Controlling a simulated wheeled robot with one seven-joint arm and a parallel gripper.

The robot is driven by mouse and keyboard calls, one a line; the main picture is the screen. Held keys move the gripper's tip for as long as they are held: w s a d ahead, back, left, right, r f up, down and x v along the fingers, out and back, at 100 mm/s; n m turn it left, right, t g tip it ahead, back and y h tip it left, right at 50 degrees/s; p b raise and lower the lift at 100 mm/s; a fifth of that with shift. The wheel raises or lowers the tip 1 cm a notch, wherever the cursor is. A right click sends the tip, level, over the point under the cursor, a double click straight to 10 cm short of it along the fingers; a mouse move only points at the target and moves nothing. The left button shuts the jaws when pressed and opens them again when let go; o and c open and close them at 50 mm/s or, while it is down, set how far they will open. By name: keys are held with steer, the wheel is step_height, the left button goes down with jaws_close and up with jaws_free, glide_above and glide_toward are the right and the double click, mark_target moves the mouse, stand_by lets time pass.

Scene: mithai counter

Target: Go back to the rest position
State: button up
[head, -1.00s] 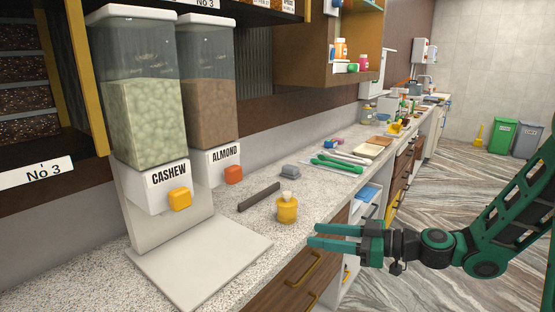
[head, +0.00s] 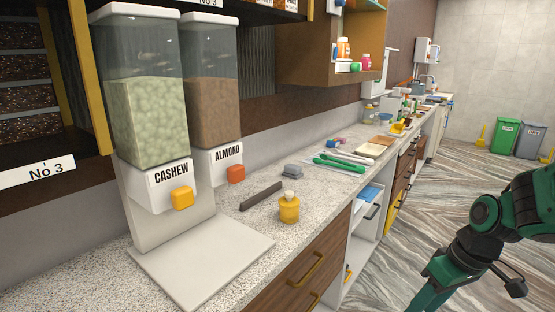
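My green and black arm shows at the lower right of the head view, over the floor and clear of the counter. Its wrist hangs down toward the bottom edge, and a green part (head: 436,283) of my gripper is cut off there, so its fingertips are out of sight. I cannot see whether it is open or shut, or whether it holds anything. The speckled counter (head: 245,232) runs along the left and away to the back.
Cashew (head: 145,130) and almond (head: 212,100) dispensers stand at the left. A yellow bottle (head: 289,208), a dark bar (head: 261,196) and green tongs (head: 341,161) lie or stand on the counter. A shelf below is open. Green (head: 504,136) and grey (head: 530,141) bins stand far right; the floor between is clear.

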steer(key=s+d+r+m+h, duration=0.1)
steer(key=s+d+r+m, duration=0.2)
steer(key=s, duration=0.4)
steer(key=s+d+r+m+g+h, duration=0.1)
steer(key=s+d+r+m, duration=0.2)
steer(key=s+d+m, duration=0.3)
steer(key=shift+s+d+r+m, duration=0.15)
steer(key=shift+s+r+m, duration=0.05)
steer(key=shift+s+m, duration=0.4)
